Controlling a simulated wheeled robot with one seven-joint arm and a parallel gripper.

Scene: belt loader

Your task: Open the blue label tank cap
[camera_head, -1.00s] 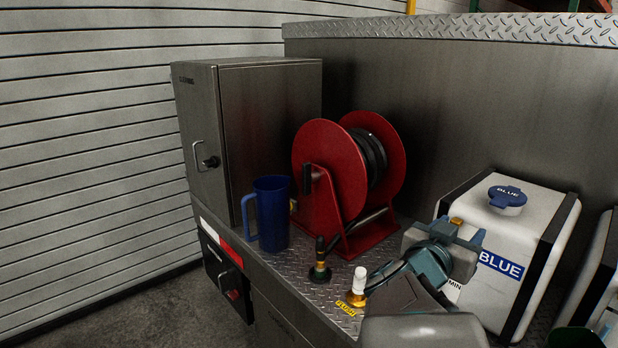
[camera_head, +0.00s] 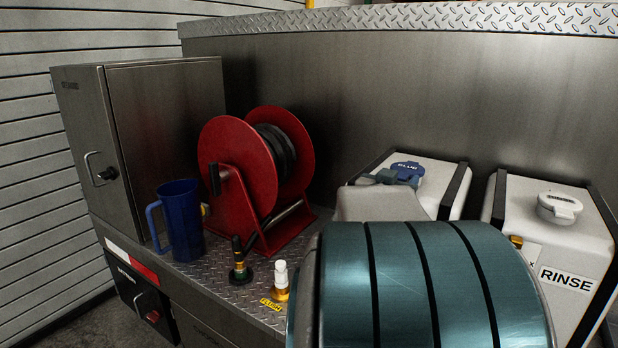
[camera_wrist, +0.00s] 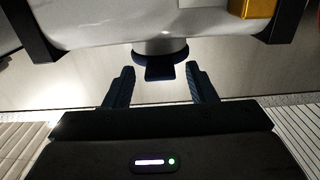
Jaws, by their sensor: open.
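The blue cap (camera_head: 407,170) sits on top of the white tank (camera_head: 434,176) right of the red reel in the head view. My arm hides most of the tank's front, including its label. My gripper (camera_head: 385,176) is at the left side of the cap, with its tips mostly hidden. In the wrist view my gripper (camera_wrist: 160,88) is open, with its two fingers on either side of the dark cap (camera_wrist: 161,64). The cap's tab points into the space between the fingers. A gap shows between the cap and each finger.
The RINSE tank (camera_head: 590,222) with its grey-white cap (camera_head: 559,207) stands to the right. A red hose reel (camera_head: 238,170), a blue jug (camera_head: 182,218) and a white-topped fitting (camera_head: 281,280) stand to the left. A metal wall (camera_head: 400,90) rises behind.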

